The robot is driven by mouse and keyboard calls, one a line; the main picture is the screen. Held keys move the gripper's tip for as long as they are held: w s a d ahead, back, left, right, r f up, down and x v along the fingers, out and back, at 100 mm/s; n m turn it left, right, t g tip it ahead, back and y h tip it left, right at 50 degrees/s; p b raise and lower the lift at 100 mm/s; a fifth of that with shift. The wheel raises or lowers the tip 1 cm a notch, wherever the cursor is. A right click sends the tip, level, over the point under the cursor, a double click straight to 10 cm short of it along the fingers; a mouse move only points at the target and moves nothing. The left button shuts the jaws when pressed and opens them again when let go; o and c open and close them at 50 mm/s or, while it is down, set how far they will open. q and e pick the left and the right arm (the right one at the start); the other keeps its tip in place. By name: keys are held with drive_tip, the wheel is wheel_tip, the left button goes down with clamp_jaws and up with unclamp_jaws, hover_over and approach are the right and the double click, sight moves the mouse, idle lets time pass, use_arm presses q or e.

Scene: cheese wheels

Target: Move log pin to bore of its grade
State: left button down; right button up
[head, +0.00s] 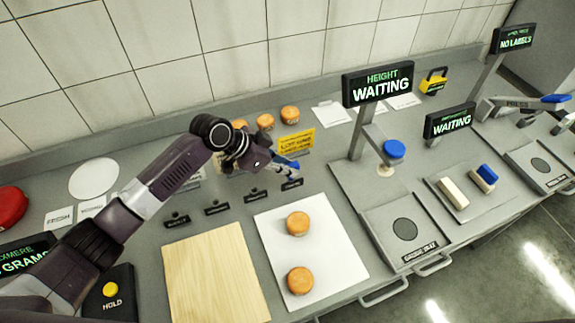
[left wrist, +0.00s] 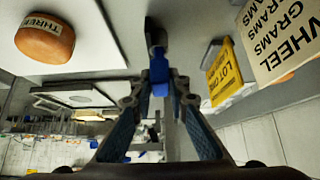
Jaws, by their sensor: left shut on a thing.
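My left gripper (head: 283,163) is over the middle of the counter. In the left wrist view its fingers (left wrist: 158,82) are closed on a small bright blue piece, which I take to be the log pin (left wrist: 159,66). Four small dark labelled blocks stand in a row: the first (head: 177,220), the second (head: 216,208), the third (head: 255,195) and the rightmost (head: 292,184). The gripper is just behind the rightmost block. Their labels are too small to read, and I cannot tell whether the pin touches a block. My right gripper is not in view.
Two orange cheese wheels, one nearer the back (head: 298,223) and one in front (head: 300,280), lie on a white board (head: 335,250). A wooden board (head: 215,275) lies left of it. A yellow lot sign (head: 297,141) stands behind the gripper. A WAITING display (head: 378,84) rises to the right.

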use_arm(q)
drive_tip(key=shift+f+b, duration=0.55)
drive_tip(key=shift+f, duration=0.35)
drive_tip(key=c, duration=1.8)
unclamp_jaws()
drive_tip(key=v, duration=1.2)
